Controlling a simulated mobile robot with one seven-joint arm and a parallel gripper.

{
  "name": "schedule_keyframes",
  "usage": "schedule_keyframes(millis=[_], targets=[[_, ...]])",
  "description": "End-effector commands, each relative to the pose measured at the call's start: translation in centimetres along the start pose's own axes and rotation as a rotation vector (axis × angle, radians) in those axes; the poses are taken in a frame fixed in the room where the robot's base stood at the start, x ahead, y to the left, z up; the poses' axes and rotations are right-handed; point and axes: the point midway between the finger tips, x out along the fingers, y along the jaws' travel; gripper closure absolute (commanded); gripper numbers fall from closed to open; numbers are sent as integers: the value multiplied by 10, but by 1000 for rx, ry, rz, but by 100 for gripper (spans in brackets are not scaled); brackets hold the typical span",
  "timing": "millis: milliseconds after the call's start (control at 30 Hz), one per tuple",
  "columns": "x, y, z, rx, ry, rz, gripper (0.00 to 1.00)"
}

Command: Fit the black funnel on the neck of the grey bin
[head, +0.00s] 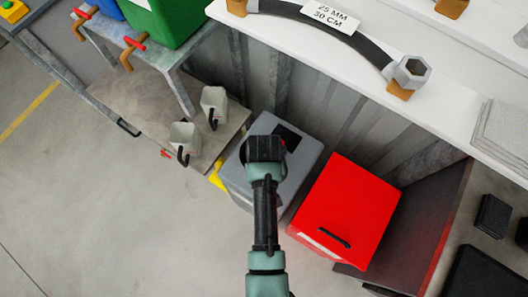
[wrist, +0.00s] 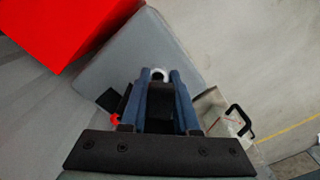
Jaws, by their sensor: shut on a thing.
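The grey bin (head: 303,160) stands on the floor in the middle of the head view, and its flat grey top (wrist: 125,60) fills much of the wrist view. My gripper (head: 265,150) is over the bin's top. In the wrist view its two blue fingers (wrist: 160,80) are shut on a dark piece, the black funnel (wrist: 160,105), seen mostly from behind. A small pale ring (wrist: 158,74), perhaps the bin's neck, shows just past the fingertips. Whether the funnel touches the neck is hidden.
A red box (head: 345,210) stands close to the bin's right. Two pale jugs (head: 186,138) with black handles stand to its left on a low board. Open floor lies at lower left.

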Motion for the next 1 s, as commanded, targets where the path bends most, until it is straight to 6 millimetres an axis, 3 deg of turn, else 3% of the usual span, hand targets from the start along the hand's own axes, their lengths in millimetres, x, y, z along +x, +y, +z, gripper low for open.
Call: schedule_keyframes(millis=[233, 700, 1000], targets=[[-3, -1, 2, 1, -1, 0, 100], [46, 0, 1, 1, 0, 0, 100], [58, 0, 1, 2, 1, 0, 100]])
